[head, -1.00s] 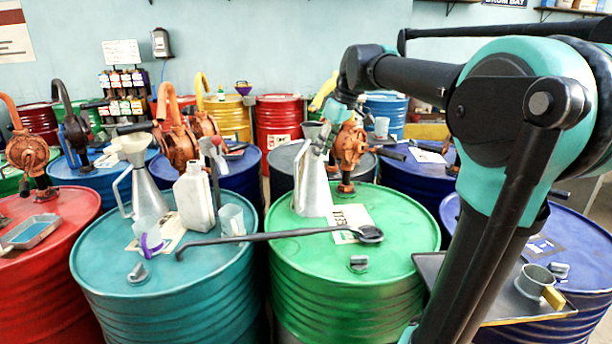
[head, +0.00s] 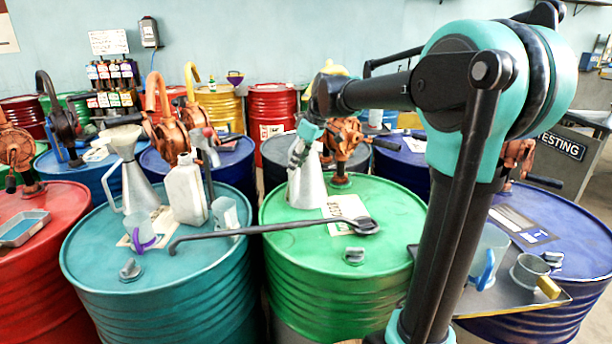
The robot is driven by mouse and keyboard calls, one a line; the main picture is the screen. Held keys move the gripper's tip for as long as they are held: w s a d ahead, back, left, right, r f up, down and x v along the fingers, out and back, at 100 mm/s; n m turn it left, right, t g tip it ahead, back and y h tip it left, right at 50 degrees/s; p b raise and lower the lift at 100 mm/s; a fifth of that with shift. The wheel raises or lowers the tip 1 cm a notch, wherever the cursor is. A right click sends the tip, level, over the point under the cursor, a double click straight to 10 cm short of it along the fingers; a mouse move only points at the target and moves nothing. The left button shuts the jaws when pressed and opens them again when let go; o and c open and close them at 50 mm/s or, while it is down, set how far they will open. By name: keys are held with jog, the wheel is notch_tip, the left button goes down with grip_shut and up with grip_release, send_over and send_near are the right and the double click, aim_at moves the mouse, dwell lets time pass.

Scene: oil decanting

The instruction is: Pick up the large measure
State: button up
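A tall metal conical measure (head: 307,187) stands upright on the green drum (head: 390,215). My gripper (head: 298,153) is at its upper part and covers some of its neck and rim. The fingers are small and overlap the metal, so I cannot tell whether they are open or shut, or touching it. A second conical metal measure (head: 138,188) with a side handle stands on the teal drum (head: 85,255), with a pale funnel (head: 123,140) in its top.
A long-handled ladle (head: 280,228) lies across the teal and green drums. An orange pump (head: 343,140) stands close behind the green drum's measure. A white canister (head: 186,190) and small clear jugs stand on the teal drum. A tray (head: 520,300) at right holds a clear blue-handled jug (head: 489,256) and a metal cup.

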jog(key=shift+a+x, duration=0.15)
jog(key=shift+x, duration=1.15)
jog(key=shift+a+x, duration=0.15)
jog(key=shift+x, duration=1.2)
jog(key=shift+r, duration=0.15)
grip_shut()
